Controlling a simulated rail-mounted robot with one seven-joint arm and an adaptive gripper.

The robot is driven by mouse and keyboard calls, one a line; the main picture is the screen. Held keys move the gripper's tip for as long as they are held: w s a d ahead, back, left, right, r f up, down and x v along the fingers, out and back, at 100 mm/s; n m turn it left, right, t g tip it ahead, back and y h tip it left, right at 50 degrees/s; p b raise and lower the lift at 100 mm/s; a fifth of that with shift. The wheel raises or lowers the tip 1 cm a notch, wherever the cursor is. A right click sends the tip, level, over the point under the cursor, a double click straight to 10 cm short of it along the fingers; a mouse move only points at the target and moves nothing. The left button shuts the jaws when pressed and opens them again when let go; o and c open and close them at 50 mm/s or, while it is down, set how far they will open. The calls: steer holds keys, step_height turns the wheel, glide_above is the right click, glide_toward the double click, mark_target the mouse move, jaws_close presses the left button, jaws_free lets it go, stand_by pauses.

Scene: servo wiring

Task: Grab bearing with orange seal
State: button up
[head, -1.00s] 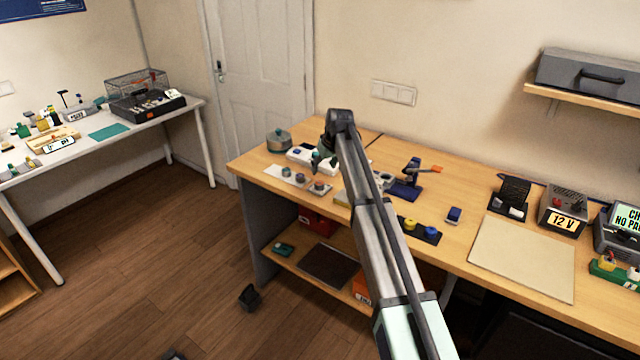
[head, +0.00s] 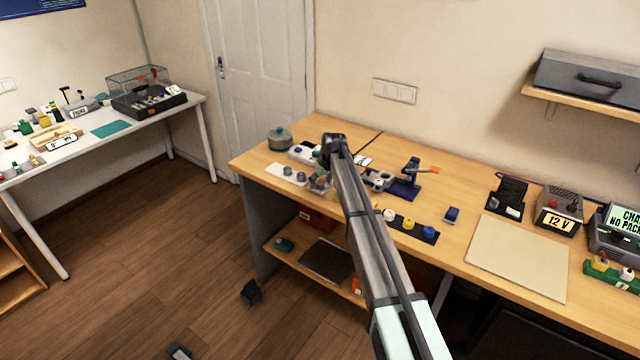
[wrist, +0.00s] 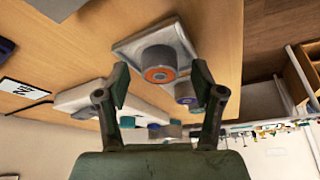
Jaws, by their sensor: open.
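The bearing with the orange seal (wrist: 159,74) is a short grey cylinder with an orange ring on its end face. It sits on a pale plate (wrist: 130,46) in the wrist view. My gripper (wrist: 159,82) is open, its two fingers on either side of the bearing in the picture; I see no contact. A bearing with a purple-blue seal (wrist: 186,92) is close beside it, near the right finger. In the head view my gripper (head: 321,180) is low over the plate's near end, and my arm hides much of that spot.
Further bearings (head: 288,171) stand on a white strip (head: 277,172) left of my gripper. A round teal-grey pot (head: 280,138) and a white block (head: 301,154) stand behind. A blue stand (head: 408,185) and a dark strip with coloured parts (head: 430,234) are to the right.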

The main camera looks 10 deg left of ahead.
jaws_close()
steer(key=shift+r, duration=0.15)
